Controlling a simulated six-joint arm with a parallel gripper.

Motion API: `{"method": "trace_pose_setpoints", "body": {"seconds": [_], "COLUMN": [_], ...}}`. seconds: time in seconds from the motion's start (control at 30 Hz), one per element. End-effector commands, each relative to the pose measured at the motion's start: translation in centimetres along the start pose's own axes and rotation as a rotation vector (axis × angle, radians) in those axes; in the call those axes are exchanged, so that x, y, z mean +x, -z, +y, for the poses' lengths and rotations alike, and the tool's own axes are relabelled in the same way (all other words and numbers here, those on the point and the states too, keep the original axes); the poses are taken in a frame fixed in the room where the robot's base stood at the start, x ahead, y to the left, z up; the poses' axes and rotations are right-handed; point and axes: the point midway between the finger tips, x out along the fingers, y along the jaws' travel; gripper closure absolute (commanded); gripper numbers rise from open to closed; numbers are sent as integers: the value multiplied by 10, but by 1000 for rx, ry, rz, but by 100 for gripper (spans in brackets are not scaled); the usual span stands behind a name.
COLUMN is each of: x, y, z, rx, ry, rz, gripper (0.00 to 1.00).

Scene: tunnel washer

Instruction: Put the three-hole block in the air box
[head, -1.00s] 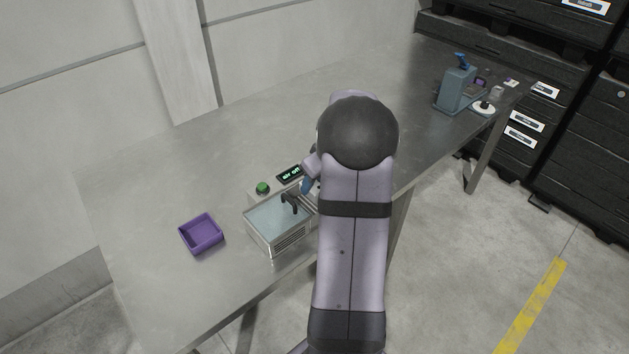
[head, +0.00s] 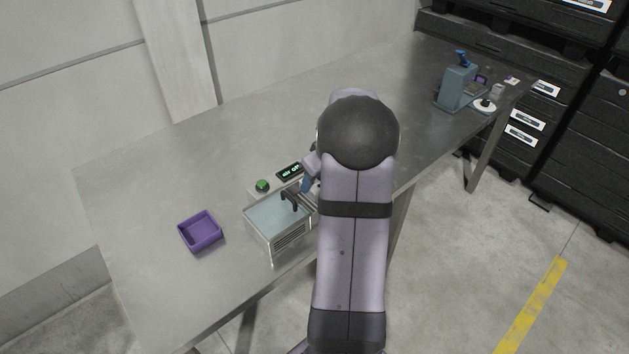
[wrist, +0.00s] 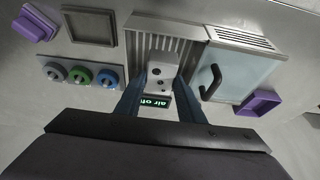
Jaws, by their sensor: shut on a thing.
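In the wrist view, the pale grey block (wrist: 163,61) with small dark holes in its face sits between the blue fingers of my gripper (wrist: 161,78), which is shut on it. I cannot clearly count the holes. The block is over or near a ribbed metal area. The air box (head: 287,247) is a metal box with vents and a pale glass lid with a black handle (head: 290,201); the lid looks closed. It is right of my gripper in the wrist view (wrist: 257,39). In the head view, my arm hides the block and most of the gripper.
A display reading "air off" (head: 290,171) and a green button (head: 263,186) stand behind the air box. A purple tray (head: 201,232) lies to its left. The wrist view shows several coloured rings (wrist: 81,76) and a square tray (wrist: 116,28). The far-left table is clear.

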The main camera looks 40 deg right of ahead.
Motion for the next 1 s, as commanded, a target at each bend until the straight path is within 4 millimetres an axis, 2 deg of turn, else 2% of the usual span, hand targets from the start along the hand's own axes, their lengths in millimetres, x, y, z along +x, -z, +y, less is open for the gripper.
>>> {"method": "trace_pose_setpoints", "body": {"seconds": [0.47, 1.0], "x": [0, 13], "y": [0, -5], "z": [0, 0], "rx": [0, 0], "ry": [-1, -1], "rz": [1, 1], "gripper": [96, 96]}}
